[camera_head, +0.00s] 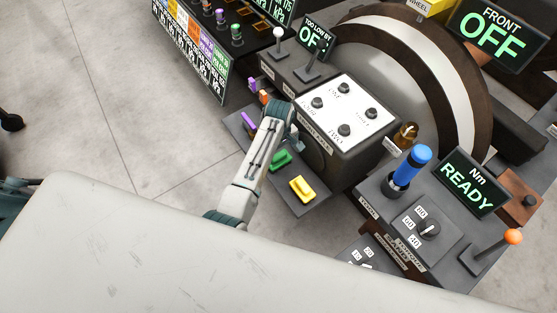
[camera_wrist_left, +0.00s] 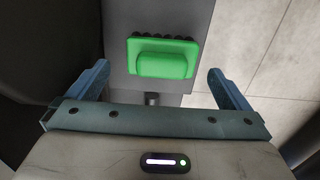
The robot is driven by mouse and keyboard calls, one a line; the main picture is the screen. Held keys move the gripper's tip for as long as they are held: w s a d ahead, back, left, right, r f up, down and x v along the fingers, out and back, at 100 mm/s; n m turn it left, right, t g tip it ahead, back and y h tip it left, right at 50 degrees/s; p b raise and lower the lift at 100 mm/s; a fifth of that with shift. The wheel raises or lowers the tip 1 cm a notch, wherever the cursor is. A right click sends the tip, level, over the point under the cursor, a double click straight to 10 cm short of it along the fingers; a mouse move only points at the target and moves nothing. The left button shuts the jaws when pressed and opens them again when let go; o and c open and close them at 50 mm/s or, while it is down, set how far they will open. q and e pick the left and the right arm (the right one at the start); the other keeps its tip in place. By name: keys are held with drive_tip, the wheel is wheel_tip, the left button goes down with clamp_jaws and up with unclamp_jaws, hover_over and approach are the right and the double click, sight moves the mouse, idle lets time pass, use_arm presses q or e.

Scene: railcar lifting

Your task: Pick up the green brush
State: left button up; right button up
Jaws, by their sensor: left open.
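The green brush (camera_head: 281,160) lies on a dark grey shelf (camera_head: 309,207) in the head view, beside my left forearm. In the left wrist view the green brush (camera_wrist_left: 163,58) shows its block handle on top and dark bristles along its far edge. My left gripper (camera_wrist_left: 157,72) is open, with one blue finger on each side of the brush and a gap to it on both sides. I cannot tell the height of the fingers over it. In the head view my left gripper (camera_head: 291,138) is partly hidden by its own wrist. My right gripper is not in view.
A yellow brush (camera_head: 302,189) lies right of the green one on the same shelf. A purple brush (camera_head: 249,122) lies beyond my arm. A control box with a white knob panel (camera_head: 343,112) stands close behind the shelf. Open floor (camera_head: 130,110) lies to the left.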

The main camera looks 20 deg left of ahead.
sight(279, 155)
use_arm(q)
wheel_tip(279, 155, down, 4)
drive_tip(key=shift+s+a+f, duration=0.1)
drive_tip(key=shift+f, duration=0.45)
drive_tip(key=c, duration=1)
drive_tip(key=shift+o, duration=0.2)
wheel_tip(279, 155, up, 9)
drive_tip(key=shift+f, duration=0.1)
drive_tip(key=shift+r, duration=0.55)
drive_tip(key=o, duration=0.5)
drive_tip(key=c, duration=0.4)
drive_tip(key=shift+o, duration=0.2)
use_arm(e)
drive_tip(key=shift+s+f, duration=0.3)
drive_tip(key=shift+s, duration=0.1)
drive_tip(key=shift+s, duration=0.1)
